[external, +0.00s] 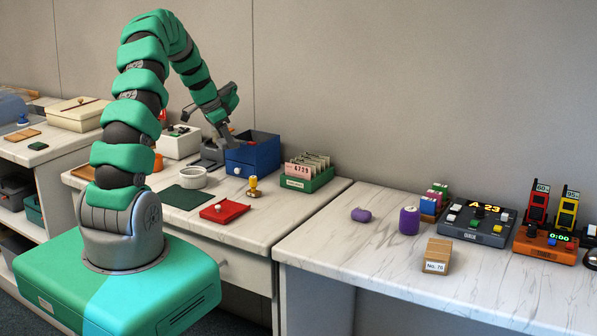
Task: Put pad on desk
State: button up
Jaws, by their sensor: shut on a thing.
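My gripper (226,138) is at the upper left edge of the blue box (263,155), above the back of the desk (262,216). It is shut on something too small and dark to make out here. The blue box has an open top and a white knob on its front. A flat dark green mat (188,199) lies on the desk. A flat red piece with a small red knob (224,211) lies to its right. I cannot tell for sure which thing is the pad.
A white ring-shaped dish (193,178), a yellow-handled stamp (254,187) and a green card box (307,181) stand on the desk. The right-hand table (400,280) holds purple items, a wooden block (437,256) and consoles. Bare desk shows near the front edge.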

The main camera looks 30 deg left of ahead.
jog(key=s+a+f+n+b, duration=0.1)
jog(key=s+a+f+b, duration=0.1)
jog(key=s+a, duration=0.2)
jog(key=s+a+f+n+y+b, duration=0.1)
jog(key=s+a, duration=0.3)
jog(key=s, duration=0.7)
jog(key=s+a+f+n+t+b, duration=0.1)
jog(key=s+a+f+n+b, duration=0.2)
jog(key=s, duration=0.4)
jog(key=shift+s+a+y+b, duration=0.15)
jog(key=shift+a+y+b, duration=0.3)
jog(key=shift+a, duration=0.3)
jog(key=s+f+n+b, duration=0.1)
jog(key=s+n+b, duration=0.1)
jog(key=s, duration=0.5)
jog(key=shift+y, duration=0.25)
jog(key=w+a, duration=0.3)
jog(key=w+a+f, duration=0.1)
jog(key=w+a, duration=0.2)
jog(key=w, duration=0.1)
jog(key=w+a+b, duration=0.1)
jog(key=w+a, duration=0.2)
jog(key=shift+w+a+f, duration=0.3)
jog(key=shift+a+f, duration=0.05)
jog(key=shift+f, duration=0.05)
jog(key=shift+w+a, duration=0.6)
jog(key=shift+w, duration=0.05)
jog(key=shift+w+a+f+b, duration=0.1)
jog(key=shift+f+b, duration=0.35)
jog(key=shift+f, duration=1.3)
